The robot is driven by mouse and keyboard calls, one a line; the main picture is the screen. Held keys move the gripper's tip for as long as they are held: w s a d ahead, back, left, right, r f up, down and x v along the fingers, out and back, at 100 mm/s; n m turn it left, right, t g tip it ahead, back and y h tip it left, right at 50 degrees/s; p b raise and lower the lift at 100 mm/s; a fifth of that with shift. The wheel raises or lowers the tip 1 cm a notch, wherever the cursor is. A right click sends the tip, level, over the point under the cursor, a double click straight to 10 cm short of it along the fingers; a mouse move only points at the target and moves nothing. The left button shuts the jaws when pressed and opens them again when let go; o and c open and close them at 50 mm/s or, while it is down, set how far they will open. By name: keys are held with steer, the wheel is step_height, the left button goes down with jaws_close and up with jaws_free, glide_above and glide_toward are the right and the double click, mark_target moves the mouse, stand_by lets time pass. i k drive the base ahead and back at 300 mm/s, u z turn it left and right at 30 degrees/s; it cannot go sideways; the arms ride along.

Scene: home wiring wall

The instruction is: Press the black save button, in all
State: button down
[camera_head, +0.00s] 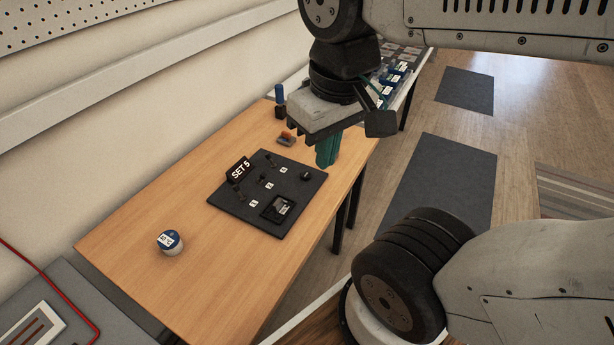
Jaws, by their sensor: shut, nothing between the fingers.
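A dark square panel (248,213) lies on the wooden table with an upright "SET 5" sign at its back left edge. A small black raised part (306,176) sits near the panel's right corner; it may be the save button, but it is too small to be sure. Several small black levers or knobs (264,179) stand beside numbered white labels. A small framed display (279,208) is near the front edge. My gripper (327,150) points down with its green fingers together and empty. It appears above and beyond the panel's right corner, apart from it.
Another bench with blue items is farther back.

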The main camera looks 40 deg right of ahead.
mark_target(306, 175)
steer(key=z, duration=0.2)
steer(key=k, duration=0.5)
steer(key=z, duration=0.6)
steer(key=k, duration=0.85)
steer(key=u, duration=0.05)
steer(key=i, duration=0.95)
steer(key=z, duration=0.25)
